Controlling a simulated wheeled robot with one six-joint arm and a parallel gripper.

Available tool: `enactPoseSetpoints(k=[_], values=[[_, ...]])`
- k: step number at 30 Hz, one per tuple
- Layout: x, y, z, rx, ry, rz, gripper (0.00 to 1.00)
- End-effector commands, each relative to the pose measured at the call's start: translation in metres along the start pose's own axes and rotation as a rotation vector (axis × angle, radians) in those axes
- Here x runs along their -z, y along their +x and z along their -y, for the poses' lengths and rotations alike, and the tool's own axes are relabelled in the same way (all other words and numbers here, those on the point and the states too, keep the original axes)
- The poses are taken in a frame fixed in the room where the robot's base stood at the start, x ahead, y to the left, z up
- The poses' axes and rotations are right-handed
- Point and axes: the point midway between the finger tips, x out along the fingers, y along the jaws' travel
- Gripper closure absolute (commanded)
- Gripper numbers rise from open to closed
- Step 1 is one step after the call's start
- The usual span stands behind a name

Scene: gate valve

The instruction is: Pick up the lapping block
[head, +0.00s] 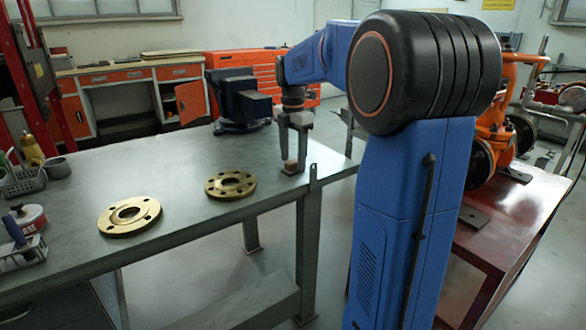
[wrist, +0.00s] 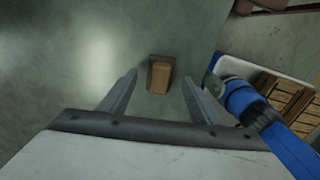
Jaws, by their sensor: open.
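The lapping block is a small brown block with a darker edge. It sits on the grey workbench (head: 160,180), near the bench's right end, and shows in the head view (head: 290,166). In the wrist view the lapping block (wrist: 160,75) lies ahead, between the lines of the two fingers. My gripper (head: 293,157) points down over the block, with its fingers open on either side. In the wrist view my gripper (wrist: 159,79) is open and nothing is clamped. Whether a finger touches the block I cannot tell.
Two brass flanges, a near one (head: 129,215) and one closer to the block (head: 230,185), lie flat on the bench. A dark blue vise (head: 241,100) stands behind the gripper. Wire baskets (head: 22,180) stand at the left. The bench just left of the block is clear.

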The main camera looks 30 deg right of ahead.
Motion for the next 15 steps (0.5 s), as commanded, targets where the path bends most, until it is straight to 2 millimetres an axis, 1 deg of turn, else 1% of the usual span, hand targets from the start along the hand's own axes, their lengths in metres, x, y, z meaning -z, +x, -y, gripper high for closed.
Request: enactPoseSetpoints(k=[1, 3, 6, 13, 14, 15], values=[[0.000, 0.007, 0.000, 0.001, 0.000, 0.000, 0.43], [0.000, 0.014, 0.000, 0.001, 0.000, -0.001, 0.43], [0.000, 0.020, 0.000, -0.001, 0.000, 0.000, 0.43], [0.000, 0.021, 0.000, -0.001, 0.000, 0.001, 0.43], [0.000, 0.021, 0.000, -0.001, 0.000, 0.001, 0.45], [0.000, 0.021, 0.000, -0.001, 0.000, 0.001, 0.55]])
